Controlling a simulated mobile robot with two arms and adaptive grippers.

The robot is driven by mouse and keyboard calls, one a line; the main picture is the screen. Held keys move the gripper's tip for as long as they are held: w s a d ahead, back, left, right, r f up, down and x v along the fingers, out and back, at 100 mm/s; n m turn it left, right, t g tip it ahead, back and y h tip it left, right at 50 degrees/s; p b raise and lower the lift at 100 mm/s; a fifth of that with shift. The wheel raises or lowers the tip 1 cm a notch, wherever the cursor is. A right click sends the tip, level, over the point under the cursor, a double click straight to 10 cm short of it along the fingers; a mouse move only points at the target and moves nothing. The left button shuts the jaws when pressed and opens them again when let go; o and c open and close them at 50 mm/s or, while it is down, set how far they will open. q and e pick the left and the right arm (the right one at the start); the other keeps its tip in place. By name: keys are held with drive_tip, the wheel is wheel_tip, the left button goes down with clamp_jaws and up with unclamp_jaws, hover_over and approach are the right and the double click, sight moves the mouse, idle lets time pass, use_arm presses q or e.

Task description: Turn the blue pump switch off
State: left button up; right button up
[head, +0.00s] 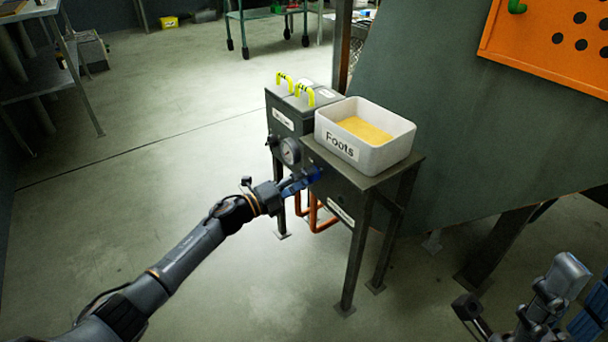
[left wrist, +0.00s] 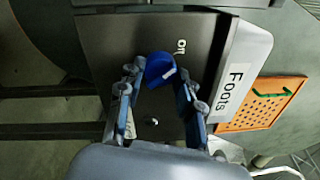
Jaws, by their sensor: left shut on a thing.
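The blue pump switch (left wrist: 160,68) is a round knob with a white mark on it. It sits on the dark front panel of a metal cabinet (head: 340,192). In the head view the switch (head: 314,175) is partly covered by my left gripper (head: 298,183). In the left wrist view the left gripper's fingers (left wrist: 160,82) are shut on the knob, one on each side. Short white lettering starting with O stands beside the knob; I cannot read it surely. My right gripper (head: 530,300) shows partly at the lower right, away from the cabinet, its jaw state unclear.
A white "Foots" bin (head: 366,137) with yellow contents stands on the cabinet. A pressure gauge (head: 290,151) and a box with yellow handles (head: 294,92) are beside it. Orange pipes (head: 313,215) run below.

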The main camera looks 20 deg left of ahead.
use_arm(q)
drive_tip(key=shift+r, duration=0.1)
idle(0.3)
drive_tip(key=o, duration=1.1)
drive_tip(key=shift+w, duration=0.1)
drive_tip(key=shift+o, duration=0.2)
drive_tip(key=v, duration=1.2)
